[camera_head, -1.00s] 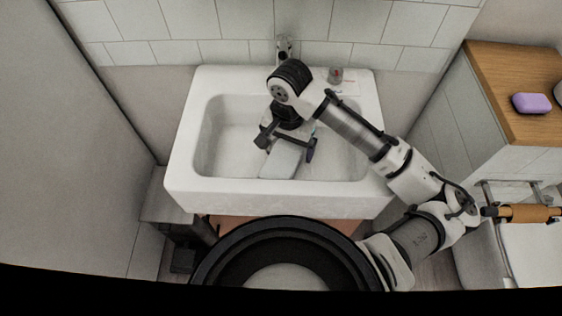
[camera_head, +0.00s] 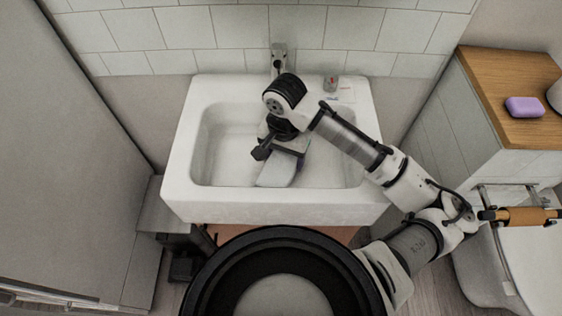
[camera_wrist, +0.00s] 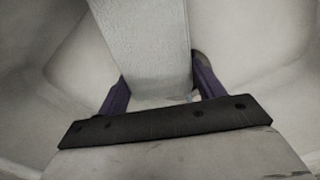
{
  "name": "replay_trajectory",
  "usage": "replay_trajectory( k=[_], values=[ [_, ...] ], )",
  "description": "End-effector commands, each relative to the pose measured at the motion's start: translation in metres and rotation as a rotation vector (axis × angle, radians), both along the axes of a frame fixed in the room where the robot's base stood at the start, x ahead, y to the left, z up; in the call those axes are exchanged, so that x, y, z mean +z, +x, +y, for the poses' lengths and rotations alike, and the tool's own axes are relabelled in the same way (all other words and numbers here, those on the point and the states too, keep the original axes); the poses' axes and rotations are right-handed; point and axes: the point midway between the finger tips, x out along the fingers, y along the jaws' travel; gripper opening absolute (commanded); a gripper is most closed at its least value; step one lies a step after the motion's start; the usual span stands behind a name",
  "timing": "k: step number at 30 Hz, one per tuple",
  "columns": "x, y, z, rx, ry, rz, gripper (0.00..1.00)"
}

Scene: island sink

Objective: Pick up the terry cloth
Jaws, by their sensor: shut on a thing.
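The terry cloth is a pale grey, flat, block-like piece (camera_head: 275,174) inside the white sink basin. In the wrist view the cloth (camera_wrist: 145,40) runs from between the fingers up to the top edge. My gripper (camera_head: 280,152) is low in the basin, shut on the cloth with one finger at each side. In the wrist view the gripper (camera_wrist: 160,84) shows dark fingers against both sides of the cloth.
The white sink (camera_head: 180,190) surrounds my gripper with raised walls. A faucet (camera_head: 279,60) stands at the back, with a small clear container (camera_head: 330,84) on the rim. A purple soap-like block (camera_head: 524,107) lies on the wooden counter (camera_head: 490,75) at right.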

Motion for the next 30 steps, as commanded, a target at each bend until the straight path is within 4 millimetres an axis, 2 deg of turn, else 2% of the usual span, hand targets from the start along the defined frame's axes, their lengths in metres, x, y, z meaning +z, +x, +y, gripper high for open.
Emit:
replay_trajectory(
  k=[5, 11, 30],
  values=[
    [0.01, 0.0, 0.001, 0.001, 0.001, -0.002, 0.42],
    [0.04, 0.001, 0.001, 0.001, 0.001, -0.004, 0.42],
    [0.183, 0.001, 0.0, 0.0, -0.003, -0.005, 0.42]
  ],
)
